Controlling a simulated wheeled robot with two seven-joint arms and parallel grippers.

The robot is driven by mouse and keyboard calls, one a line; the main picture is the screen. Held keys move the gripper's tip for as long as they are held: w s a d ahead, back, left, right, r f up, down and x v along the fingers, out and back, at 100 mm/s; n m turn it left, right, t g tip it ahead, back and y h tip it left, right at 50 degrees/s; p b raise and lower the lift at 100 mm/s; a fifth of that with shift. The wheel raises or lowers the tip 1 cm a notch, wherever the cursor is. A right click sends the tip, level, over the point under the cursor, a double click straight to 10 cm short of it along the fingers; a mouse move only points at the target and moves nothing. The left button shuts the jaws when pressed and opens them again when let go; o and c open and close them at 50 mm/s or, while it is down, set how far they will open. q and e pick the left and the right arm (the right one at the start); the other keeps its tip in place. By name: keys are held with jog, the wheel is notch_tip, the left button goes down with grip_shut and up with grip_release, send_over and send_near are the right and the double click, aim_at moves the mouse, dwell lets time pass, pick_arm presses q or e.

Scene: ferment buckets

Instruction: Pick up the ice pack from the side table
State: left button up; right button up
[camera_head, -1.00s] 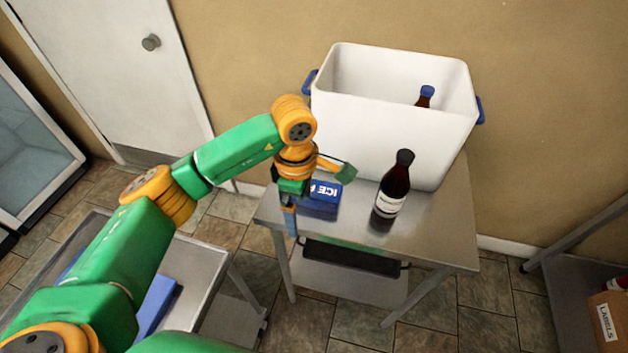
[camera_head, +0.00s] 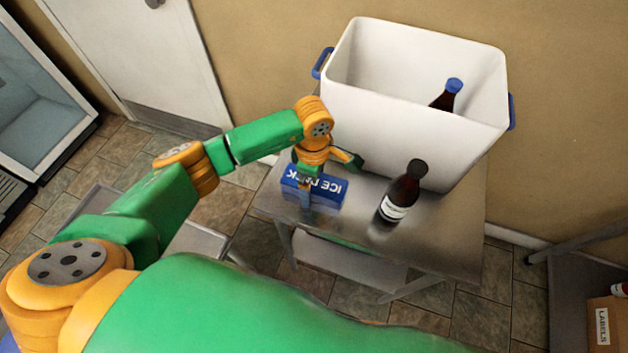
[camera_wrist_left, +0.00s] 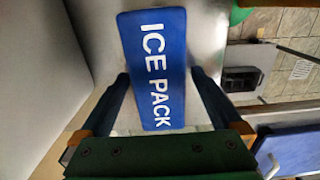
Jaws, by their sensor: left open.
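The ice pack (camera_head: 329,191) is a blue block with white lettering, lying at the left end of the metal side table (camera_head: 445,235). My left gripper (camera_head: 305,196) is above it and hides part of it in the head view. In the left wrist view the ice pack (camera_wrist_left: 153,62) runs up between the two fingers of my open gripper (camera_wrist_left: 160,78), one finger on each side. I cannot tell whether the fingers touch it. My right gripper does not show.
A white bin (camera_head: 410,115) with blue handles stands behind, a blue-capped bottle (camera_head: 449,96) inside it. A dark bottle (camera_head: 401,194) with a white label stands right of the ice pack, close to the bin. A labelled box (camera_head: 607,322) sits at the lower right.

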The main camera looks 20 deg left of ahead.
pick_arm(q)
jog(key=shift+w+f, duration=0.1)
jog(key=shift+w, duration=0.05)
jog(key=shift+c, duration=1.1)
jog(key=c, duration=1.1)
grip_shut()
